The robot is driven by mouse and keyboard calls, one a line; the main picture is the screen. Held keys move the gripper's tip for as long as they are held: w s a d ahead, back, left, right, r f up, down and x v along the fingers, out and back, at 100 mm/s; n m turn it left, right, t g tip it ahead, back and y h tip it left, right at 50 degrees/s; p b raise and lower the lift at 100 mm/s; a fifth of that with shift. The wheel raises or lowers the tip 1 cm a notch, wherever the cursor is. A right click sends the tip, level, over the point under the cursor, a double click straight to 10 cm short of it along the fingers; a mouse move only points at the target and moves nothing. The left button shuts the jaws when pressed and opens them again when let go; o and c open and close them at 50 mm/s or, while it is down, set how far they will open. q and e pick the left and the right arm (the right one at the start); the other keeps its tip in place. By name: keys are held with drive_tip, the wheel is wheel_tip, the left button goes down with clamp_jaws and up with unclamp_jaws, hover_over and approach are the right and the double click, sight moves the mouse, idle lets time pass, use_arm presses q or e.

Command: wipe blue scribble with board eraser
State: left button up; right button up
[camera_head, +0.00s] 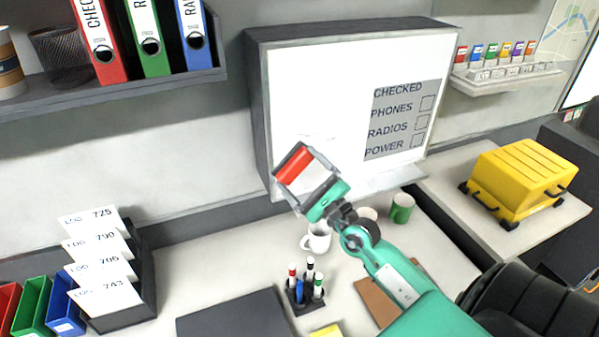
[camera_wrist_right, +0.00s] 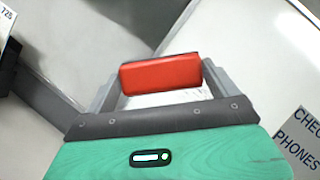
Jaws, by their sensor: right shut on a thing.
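My right gripper (camera_head: 306,178) is shut on the red board eraser (camera_head: 294,163) at the lower left of the whiteboard (camera_head: 315,88) in the head view. In the right wrist view the eraser (camera_wrist_right: 161,73) sits crosswise between the two fingers. It is at or close to the board surface; I cannot tell whether it touches. A faint thin mark (camera_head: 318,138) shows on the board just right of the eraser. No clear blue scribble shows; the gripper and eraser hide part of the board. My left gripper is not in view.
A printed checklist (camera_head: 398,120) is on the board's right side. Below stand a white mug (camera_head: 317,238), a green mug (camera_head: 401,208) and a marker holder (camera_head: 304,291). A yellow case (camera_head: 522,172) is at right, a card rack (camera_head: 128,317) at left. A binder shelf (camera_head: 120,97) hangs upper left.

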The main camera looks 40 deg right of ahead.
drive_tip(key=shift+w+d, duration=0.2)
drive_tip(key=shift+w, duration=0.65)
drive_tip(key=shift+w+d, duration=0.15)
drive_tip(key=shift+w, duration=0.7)
drive_tip(key=shift+w+d, duration=0.2)
drive_tip(key=shift+w, duration=0.65)
drive_tip(key=shift+w+d+b, duration=0.2)
drive_tip(key=shift+w+b, duration=0.25)
drive_tip(key=shift+w, duration=0.25)
drive_tip(key=shift+f, duration=0.1)
